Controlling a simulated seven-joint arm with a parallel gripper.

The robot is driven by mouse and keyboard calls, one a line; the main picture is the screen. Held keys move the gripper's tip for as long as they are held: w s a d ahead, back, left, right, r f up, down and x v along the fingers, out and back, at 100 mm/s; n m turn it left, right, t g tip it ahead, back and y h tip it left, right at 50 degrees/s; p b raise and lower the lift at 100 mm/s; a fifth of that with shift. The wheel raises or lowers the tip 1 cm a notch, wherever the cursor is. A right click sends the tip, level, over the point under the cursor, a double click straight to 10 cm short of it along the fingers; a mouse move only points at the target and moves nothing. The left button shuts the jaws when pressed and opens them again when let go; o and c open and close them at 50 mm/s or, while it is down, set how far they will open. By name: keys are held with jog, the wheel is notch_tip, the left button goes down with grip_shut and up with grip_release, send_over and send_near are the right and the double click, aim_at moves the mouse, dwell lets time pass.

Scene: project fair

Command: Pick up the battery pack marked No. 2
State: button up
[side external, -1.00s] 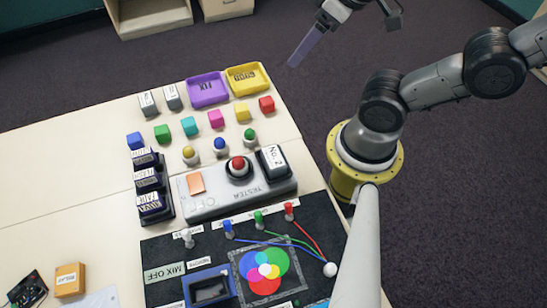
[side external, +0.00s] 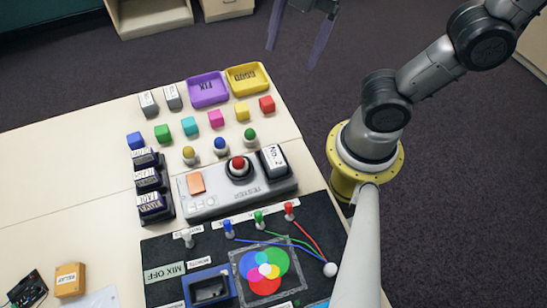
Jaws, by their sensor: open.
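The battery pack marked No. 2 (side external: 273,158) is a small block with a white label. It sits in the right end of the grey tester (side external: 222,201), beside the red button (side external: 238,166). My gripper (side external: 297,40) is at the top of the side external view, with its two long fingers spread apart and nothing between them. In the picture it is well above the battery pack and past the yellow tray. Two other small grey-white blocks with labels (side external: 148,104) stand at the back left of the table; their markings are too small to read.
A purple tray (side external: 223,92) and a yellow tray (side external: 266,76) lie at the back edge. Several coloured cubes and knobs stand between them and the tester. Dark labelled boxes (side external: 150,181) stand left of the tester. A black mixing board (side external: 215,250) lies in front.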

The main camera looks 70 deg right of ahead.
jog(key=a+n+g, duration=0.2)
jog(key=a+n, duration=0.3)
jog(key=n, duration=0.4)
send_over(273, 156)
jog(key=shift+h, duration=0.4)
jog(key=f, duration=0.9)
jog(key=shift+s+d+f, duration=0.1)
jog(key=shift+d, duration=0.25)
jog(key=shift+a+f, duration=0.2)
jog(key=shift+f, duration=1.1)
jog(key=shift+a+f, duration=0.15)
jog(key=shift+f, duration=1.15)
grip_shut()
